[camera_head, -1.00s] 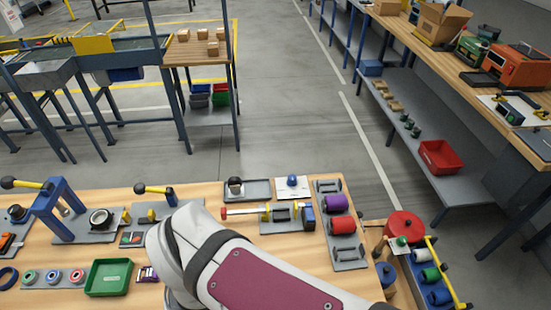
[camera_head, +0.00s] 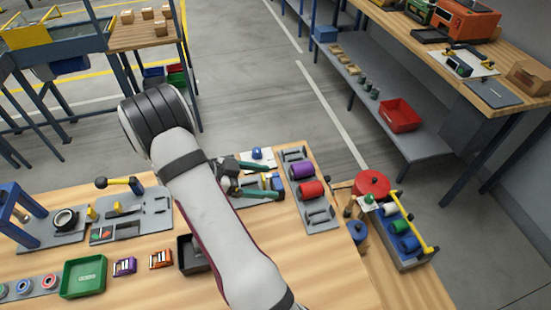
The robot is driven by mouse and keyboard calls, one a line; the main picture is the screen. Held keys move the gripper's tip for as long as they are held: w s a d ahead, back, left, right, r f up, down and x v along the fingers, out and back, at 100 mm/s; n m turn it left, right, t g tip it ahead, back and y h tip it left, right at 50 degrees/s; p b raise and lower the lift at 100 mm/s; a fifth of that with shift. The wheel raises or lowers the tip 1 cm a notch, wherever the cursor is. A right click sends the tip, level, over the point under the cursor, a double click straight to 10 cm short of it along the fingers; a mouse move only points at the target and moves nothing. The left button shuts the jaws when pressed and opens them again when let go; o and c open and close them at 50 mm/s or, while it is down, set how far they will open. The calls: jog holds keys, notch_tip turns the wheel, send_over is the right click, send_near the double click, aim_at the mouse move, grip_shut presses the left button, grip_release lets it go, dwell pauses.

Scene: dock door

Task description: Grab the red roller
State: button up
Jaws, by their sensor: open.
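The red roller (camera_head: 311,189) lies in a grey rack (camera_head: 320,225) near the right part of the wooden bench. A purple roller (camera_head: 301,170) lies just behind it in the same rack. My gripper (camera_head: 275,180) is open and empty, its dark green fingers pointing right toward the rack. The fingertips are a short way left of the red roller, apart from it. My arm crosses the middle of the view and hides part of the bench and the plate beneath the gripper.
A green tray (camera_head: 83,276) and a black bin (camera_head: 190,252) sit on the front bench. Bare wood (camera_head: 310,265) lies in front of the rack.

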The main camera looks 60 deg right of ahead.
aim_at(308, 189)
jog(key=x, duration=1.5)
jog(key=shift+s+f, duration=0.1)
jog(key=shift+f, duration=0.5)
grip_shut()
